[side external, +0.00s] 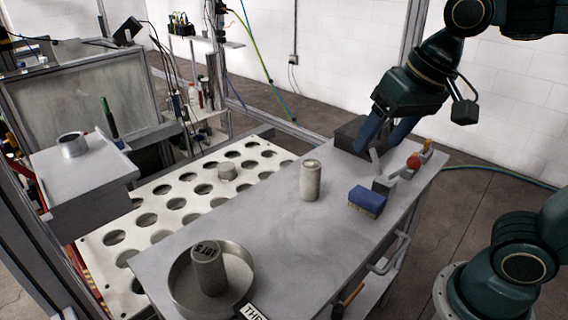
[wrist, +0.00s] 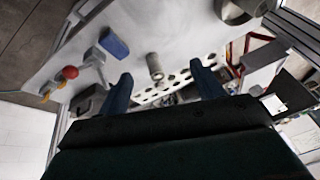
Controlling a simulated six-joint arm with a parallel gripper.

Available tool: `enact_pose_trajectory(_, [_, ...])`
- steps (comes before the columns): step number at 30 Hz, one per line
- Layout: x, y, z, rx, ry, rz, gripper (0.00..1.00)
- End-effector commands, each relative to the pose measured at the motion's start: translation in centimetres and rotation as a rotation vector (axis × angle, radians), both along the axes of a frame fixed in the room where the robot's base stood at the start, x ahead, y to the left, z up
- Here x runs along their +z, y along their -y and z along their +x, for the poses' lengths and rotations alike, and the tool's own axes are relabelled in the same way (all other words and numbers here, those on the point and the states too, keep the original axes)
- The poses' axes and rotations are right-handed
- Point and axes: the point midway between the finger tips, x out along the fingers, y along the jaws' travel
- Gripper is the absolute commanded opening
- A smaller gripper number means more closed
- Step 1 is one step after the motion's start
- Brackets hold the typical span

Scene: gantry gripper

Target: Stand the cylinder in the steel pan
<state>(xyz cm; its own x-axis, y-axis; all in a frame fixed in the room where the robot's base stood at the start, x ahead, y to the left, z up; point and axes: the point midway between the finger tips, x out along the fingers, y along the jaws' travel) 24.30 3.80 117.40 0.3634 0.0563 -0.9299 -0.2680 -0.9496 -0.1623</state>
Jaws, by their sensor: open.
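A pale grey cylinder (side external: 310,181) stands upright on the grey table, right of the middle. It also shows in the wrist view (wrist: 155,68), in line with the gap between my fingers and well beyond them. The round steel pan (side external: 241,274) sits at the table's near left. A second grey cylinder (side external: 209,270) with dark lettering stands inside it. In the wrist view the pan (wrist: 262,9) is cut off at the top edge. My gripper (side external: 376,147) is open and empty, above the table's far right, apart from the cylinder. Its two blue fingers show in the wrist view (wrist: 160,74).
A blue block (side external: 367,201) lies right of the cylinder. Beside it stand a grey bracket and a red ball (side external: 413,162). A dark box (side external: 352,135) is behind, near my fingers. A perforated white plate (side external: 165,203) lies left. Table between cylinder and pan is clear.

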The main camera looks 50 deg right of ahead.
Motion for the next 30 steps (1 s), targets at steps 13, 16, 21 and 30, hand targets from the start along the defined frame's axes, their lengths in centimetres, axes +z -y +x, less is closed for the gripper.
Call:
enact_pose_trajectory(13, [-2.8, 3.6, -6.1, 0.245, 0.123, -0.17, 0.67])
enact_pose_trajectory(16, [-3.0, 3.8, -6.4, 0.259, 0.127, -0.181, 0.67])
enact_pose_trajectory(21, [-3.0, 3.8, -6.5, 0.263, 0.127, -0.184, 0.67])
enact_pose_trajectory(30, [-3.0, 3.8, -6.4, 0.262, 0.127, -0.182, 0.67])
